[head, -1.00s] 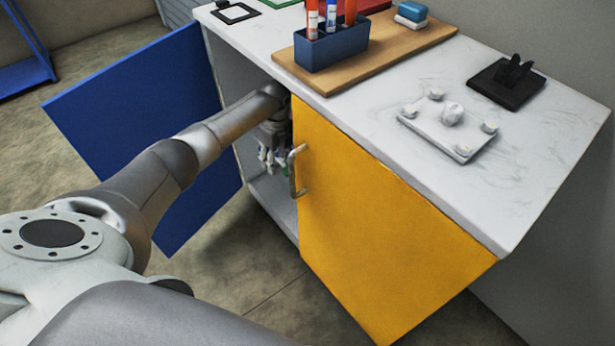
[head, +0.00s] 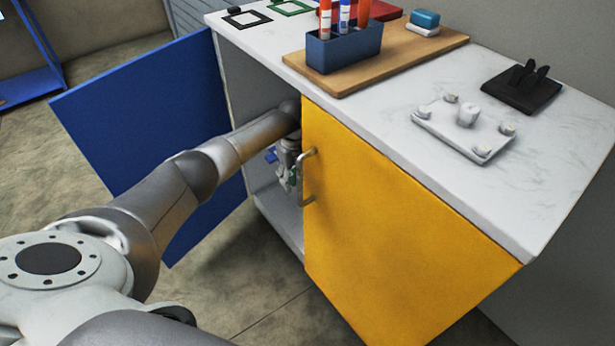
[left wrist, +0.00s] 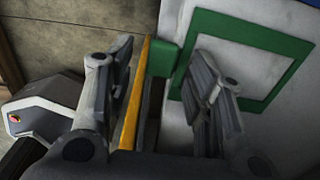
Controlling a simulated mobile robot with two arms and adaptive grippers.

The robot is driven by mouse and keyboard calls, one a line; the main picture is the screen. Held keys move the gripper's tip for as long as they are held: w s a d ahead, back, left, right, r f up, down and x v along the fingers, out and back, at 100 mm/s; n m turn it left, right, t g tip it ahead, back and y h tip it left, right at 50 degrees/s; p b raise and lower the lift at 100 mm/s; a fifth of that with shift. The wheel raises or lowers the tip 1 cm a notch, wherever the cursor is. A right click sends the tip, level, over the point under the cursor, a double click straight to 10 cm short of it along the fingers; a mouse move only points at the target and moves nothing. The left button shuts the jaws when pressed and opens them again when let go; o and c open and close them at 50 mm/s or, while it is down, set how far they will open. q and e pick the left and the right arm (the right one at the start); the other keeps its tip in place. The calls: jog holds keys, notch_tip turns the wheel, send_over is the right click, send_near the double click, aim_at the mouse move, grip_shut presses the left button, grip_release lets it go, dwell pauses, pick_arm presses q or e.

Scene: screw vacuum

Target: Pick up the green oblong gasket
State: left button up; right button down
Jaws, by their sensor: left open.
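My left arm reaches into the cabinet, and my left gripper (head: 289,180) hangs inside, partly hidden by the yellow door. In the left wrist view my left gripper (left wrist: 165,85) is open, its fingers apart. A green block (left wrist: 163,58) shows between the fingers, at the left edge of a green rectangular frame (left wrist: 255,32) on a pale surface. The frame and block look like the green gasket, and the right finger covers part of the frame. I cannot tell whether a finger touches the block. Another green frame (head: 292,8) lies on the countertop. My right gripper is out of view.
The yellow door (head: 390,220) with its metal handle (head: 308,178) stands close to the gripper. The blue door (head: 140,120) is swung open at left. The countertop (head: 545,165) holds a wooden board (head: 430,42), a blue holder (head: 345,50), a white plate (head: 465,130) and a black frame (head: 247,20).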

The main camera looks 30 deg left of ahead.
pick_arm(q)
jog(key=c, duration=0.9)
jog(key=shift+c, duration=0.2)
